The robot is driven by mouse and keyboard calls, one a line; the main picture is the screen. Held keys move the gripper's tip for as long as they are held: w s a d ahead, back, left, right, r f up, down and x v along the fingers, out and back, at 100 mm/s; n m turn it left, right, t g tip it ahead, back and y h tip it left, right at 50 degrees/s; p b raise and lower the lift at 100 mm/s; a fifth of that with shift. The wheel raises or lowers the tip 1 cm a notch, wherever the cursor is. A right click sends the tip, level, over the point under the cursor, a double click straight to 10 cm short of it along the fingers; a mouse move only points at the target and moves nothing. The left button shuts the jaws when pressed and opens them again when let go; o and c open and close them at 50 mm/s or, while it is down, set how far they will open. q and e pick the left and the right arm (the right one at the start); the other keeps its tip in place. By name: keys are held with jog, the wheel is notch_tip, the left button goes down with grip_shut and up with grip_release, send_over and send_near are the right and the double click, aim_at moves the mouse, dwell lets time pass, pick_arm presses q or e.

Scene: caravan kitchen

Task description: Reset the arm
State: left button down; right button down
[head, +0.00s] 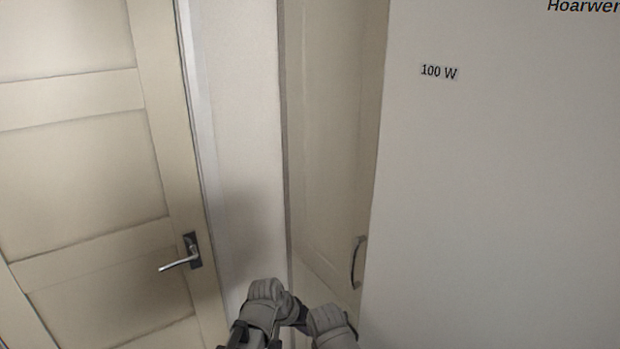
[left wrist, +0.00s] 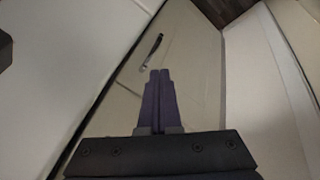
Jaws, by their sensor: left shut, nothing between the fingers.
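My left gripper (left wrist: 160,75) shows in the left wrist view with its two dark fingers together and nothing between them. It points toward a beige panel (left wrist: 190,55) with a dark handle (left wrist: 151,52) just beyond and left of the fingertips. In the head view, grey links of my arm show at the bottom centre, in front of the wall; the fingers cannot be made out there. My right gripper is not seen in either view.
In the head view a beige panelled door (head: 75,180) with a lever handle (head: 182,254) stands at left. A narrow cabinet door (head: 330,150) with a curved handle (head: 357,262) is at centre. A large white panel (head: 500,200) marked "100 W" fills the right. Surfaces are close around my arm.

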pick_arm(q)
jog(key=s+a+f+n+g+y, duration=0.15)
jog(key=s+a, duration=0.25)
jog(key=a, duration=0.5)
jog(key=s+a+f+n+g+y, duration=0.1)
jog(key=s+a+y, duration=0.25)
jog(key=a, duration=0.45)
jog(key=s+d+m, duration=0.4)
jog(key=s+d, duration=0.2)
jog(key=d, duration=0.5)
jog(key=shift+g+y, duration=0.4)
jog(key=shift+g, duration=0.05)
